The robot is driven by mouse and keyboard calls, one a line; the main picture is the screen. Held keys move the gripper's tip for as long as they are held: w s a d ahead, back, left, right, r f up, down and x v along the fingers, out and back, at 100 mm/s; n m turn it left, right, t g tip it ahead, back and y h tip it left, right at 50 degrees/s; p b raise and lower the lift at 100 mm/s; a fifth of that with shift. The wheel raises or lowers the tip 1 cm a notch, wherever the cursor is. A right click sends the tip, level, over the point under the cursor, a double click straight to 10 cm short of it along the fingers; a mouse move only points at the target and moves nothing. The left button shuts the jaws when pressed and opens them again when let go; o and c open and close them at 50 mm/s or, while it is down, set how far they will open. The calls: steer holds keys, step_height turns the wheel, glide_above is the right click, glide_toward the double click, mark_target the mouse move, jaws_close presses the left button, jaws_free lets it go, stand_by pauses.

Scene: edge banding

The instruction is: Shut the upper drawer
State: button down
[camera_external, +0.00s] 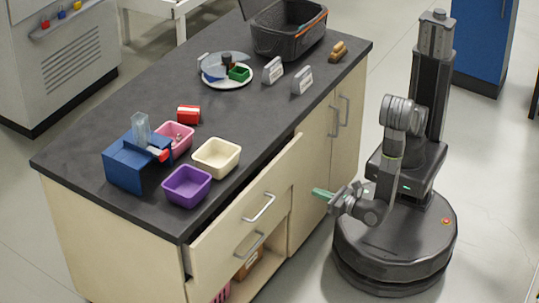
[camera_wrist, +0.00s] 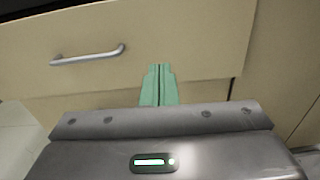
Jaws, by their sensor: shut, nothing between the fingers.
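The upper drawer (camera_external: 237,207) is in the light wood cabinet and stands partly open, its front jutting out past the countertop. Its silver handle (camera_external: 262,207) faces the robot's side. In the wrist view the drawer front (camera_wrist: 190,40) fills the upper part, with the handle (camera_wrist: 88,54) at left. My gripper (camera_external: 322,193) has green fingers, shut and empty, to the right of the drawer front in the external view. In the wrist view my gripper (camera_wrist: 159,68) points at the lower right part of the drawer front. I cannot tell whether it touches.
A second handle (camera_external: 250,244) sits below, above an open shelf holding boxes. Cabinet doors (camera_external: 313,175) are to the right. The dark countertop (camera_external: 262,128) carries bins, a blue device, a plate and a basket. The floor in front is clear.

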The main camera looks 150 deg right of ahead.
glide_toward(277, 177)
steer(key=d+b, duration=0.1)
steer(key=d, duration=0.6)
steer(key=shift+r, duration=0.15)
stand_by(0.3)
steer(key=d, duration=0.3)
steer(key=shift+d, duration=0.7)
steer(key=shift+r, duration=0.1)
steer(key=shift+d+r, duration=0.1)
steer(key=shift+d, duration=0.05)
